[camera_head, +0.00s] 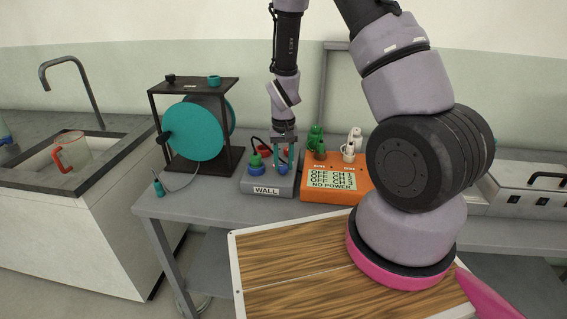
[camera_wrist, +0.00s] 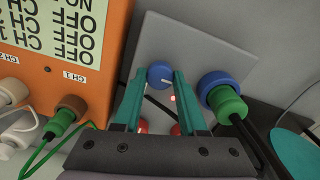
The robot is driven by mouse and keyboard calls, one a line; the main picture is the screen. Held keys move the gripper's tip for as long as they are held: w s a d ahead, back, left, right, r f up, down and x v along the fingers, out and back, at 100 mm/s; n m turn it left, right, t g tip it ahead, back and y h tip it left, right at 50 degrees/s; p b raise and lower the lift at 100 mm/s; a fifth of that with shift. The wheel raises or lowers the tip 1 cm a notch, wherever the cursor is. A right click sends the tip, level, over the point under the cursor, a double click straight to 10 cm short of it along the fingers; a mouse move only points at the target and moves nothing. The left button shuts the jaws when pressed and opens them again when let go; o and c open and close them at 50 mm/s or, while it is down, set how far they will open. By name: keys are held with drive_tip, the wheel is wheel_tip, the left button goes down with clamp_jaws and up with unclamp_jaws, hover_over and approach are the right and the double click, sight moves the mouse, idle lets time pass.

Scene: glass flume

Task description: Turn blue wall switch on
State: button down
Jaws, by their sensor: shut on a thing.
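A grey box with a WALL label (camera_head: 266,190) stands on the grey table. Its blue round switch (camera_wrist: 160,74) carries a short pale line mark in the wrist view; in the head view the switch (camera_head: 282,169) shows at the box's right, below my fingers. My gripper (camera_head: 285,160) points down over the box. In the wrist view its teal fingers (camera_wrist: 161,77) are shut on the blue switch, one on each side. A small red light (camera_wrist: 172,98) glows between the fingers. The switch's far underside is hidden.
A blue socket with a green plug (camera_wrist: 222,97) sits close beside the switch. An orange box (camera_head: 334,183) at right reads OFF on its channels and NO POWER. A teal reel (camera_head: 192,130) stands left. My arm hides part of the right side.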

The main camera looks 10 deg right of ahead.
drive_tip(key=shift+c, duration=2.3)
unclamp_jaws()
wheel_tip(320, 180, up, 11)
drive_tip(key=shift+f, duration=0.1)
wheel_tip(320, 180, up, 20)
drive_tip(key=m+t+y, duration=0.2)
drive_tip(key=t, duration=0.1)
hover_over(284, 166)
drive_tip(key=s+d, duration=0.3)
drive_tip(key=s, duration=0.3)
drive_tip(key=s+d+r+t, duration=0.2)
drive_tip(key=s+r+t, duration=0.2)
drive_tip(key=s+r, duration=0.6)
drive_tip(key=shift+s+d+r+m, duration=0.2)
drive_tip(key=shift+s+d+m, duration=0.1)
drive_tip(key=shift+s, duration=0.85)
